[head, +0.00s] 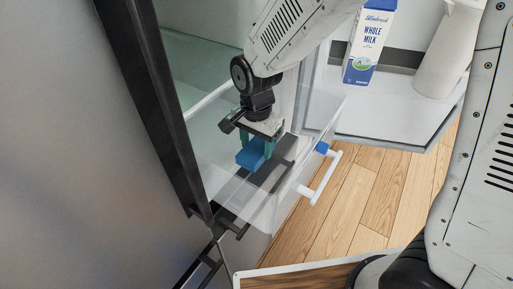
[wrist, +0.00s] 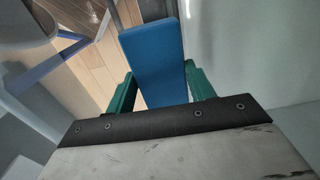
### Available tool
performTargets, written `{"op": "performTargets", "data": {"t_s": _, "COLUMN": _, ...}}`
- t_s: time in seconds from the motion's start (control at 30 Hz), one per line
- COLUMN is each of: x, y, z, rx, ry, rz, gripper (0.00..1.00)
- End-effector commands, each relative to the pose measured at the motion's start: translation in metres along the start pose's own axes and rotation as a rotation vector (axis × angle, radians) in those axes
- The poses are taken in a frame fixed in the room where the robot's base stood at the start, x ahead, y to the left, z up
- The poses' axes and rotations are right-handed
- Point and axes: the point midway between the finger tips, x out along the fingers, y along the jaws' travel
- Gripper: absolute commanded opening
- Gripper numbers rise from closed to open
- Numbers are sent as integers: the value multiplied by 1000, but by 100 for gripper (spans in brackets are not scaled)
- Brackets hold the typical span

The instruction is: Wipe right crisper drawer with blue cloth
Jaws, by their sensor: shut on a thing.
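The blue cloth (head: 250,156) is a thick, flat block held between the green fingers of my gripper (head: 257,149). In the wrist view, the cloth (wrist: 153,58) sticks out beyond the fingers on both sides of my gripper's grasp (wrist: 160,88). A clear crisper drawer (head: 262,207) with a white handle (head: 320,178) is pulled out of the fridge. My gripper and the cloth are over or inside this drawer; I cannot tell whether the cloth touches its floor. A small blue patch (head: 322,147) shows near the handle's upper end.
The fridge's dark frame edge (head: 160,110) stands close on the left. The open door's shelf (head: 385,115) holds a milk carton (head: 368,45) and a white jug (head: 446,50) at the upper right. Wooden floor (head: 350,205) is clear beside the drawer.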

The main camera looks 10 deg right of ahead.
Motion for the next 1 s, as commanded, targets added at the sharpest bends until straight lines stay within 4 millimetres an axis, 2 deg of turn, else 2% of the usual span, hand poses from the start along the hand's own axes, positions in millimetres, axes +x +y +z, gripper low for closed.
{"op": "performTargets", "data": {"t_s": 0.03, "x": -8, "y": 0, "z": -1, "rx": 1, "ry": 2, "rz": -5, "gripper": 32}}
{"op": "performTargets", "data": {"t_s": 0.6, "x": -58, "y": 4, "z": -7, "rx": 13, "ry": 2, "rz": -4, "gripper": 32}}
{"op": "performTargets", "data": {"t_s": 1.0, "x": -64, "y": 5, "z": -8, "rx": 14, "ry": 1, "rz": -2, "gripper": 32}}
